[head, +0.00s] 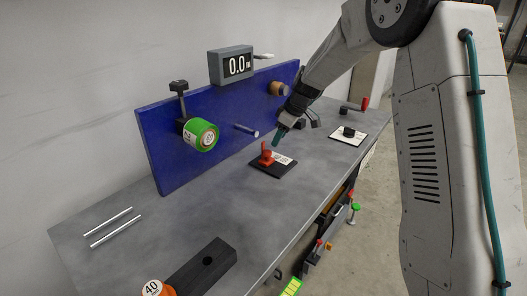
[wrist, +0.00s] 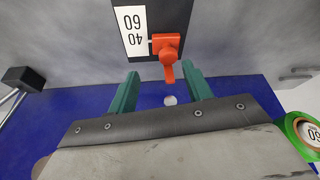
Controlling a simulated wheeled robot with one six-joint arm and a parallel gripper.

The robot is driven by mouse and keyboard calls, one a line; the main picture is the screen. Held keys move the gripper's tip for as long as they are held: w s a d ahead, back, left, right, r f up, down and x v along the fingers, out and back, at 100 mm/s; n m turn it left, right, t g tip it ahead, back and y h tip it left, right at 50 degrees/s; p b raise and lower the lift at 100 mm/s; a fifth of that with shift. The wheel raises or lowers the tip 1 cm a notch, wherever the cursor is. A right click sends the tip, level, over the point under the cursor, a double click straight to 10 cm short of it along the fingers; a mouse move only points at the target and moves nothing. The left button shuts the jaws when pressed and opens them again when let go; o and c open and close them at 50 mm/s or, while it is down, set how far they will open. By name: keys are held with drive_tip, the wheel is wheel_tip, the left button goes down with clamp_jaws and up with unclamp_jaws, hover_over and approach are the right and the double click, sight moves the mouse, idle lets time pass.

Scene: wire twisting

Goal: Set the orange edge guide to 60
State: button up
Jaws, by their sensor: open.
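The orange edge guide (head: 266,155) stands on a black plate (head: 263,172) with a white number scale (head: 284,160) on the grey bench. In the wrist view the guide (wrist: 165,44) sits beside the 40 mark of the scale (wrist: 133,30), with 60 farther along. Its lever points toward my gripper (wrist: 160,70). The green fingers are open and apart, one on each side of the lever's tip in the picture; I cannot tell whether they touch it. In the head view my gripper (head: 279,137) is just above and behind the guide, partly hidden by its own wrist.
Two silver rods (head: 112,227) and a black block (head: 203,266) lie at left. A white card with a black knob (head: 348,132) lies at right.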

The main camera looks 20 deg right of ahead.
sight(267, 151)
drive_tip(key=x, duration=0.4)
drive_tip(key=a+x, duration=0.1)
drive_tip(key=x, duration=0.3)
drive_tip(key=shift+a, duration=0.3)
drive_tip(key=shift+r, duration=0.1)
clamp_jaws()
drive_tip(key=shift+s, duration=0.1)
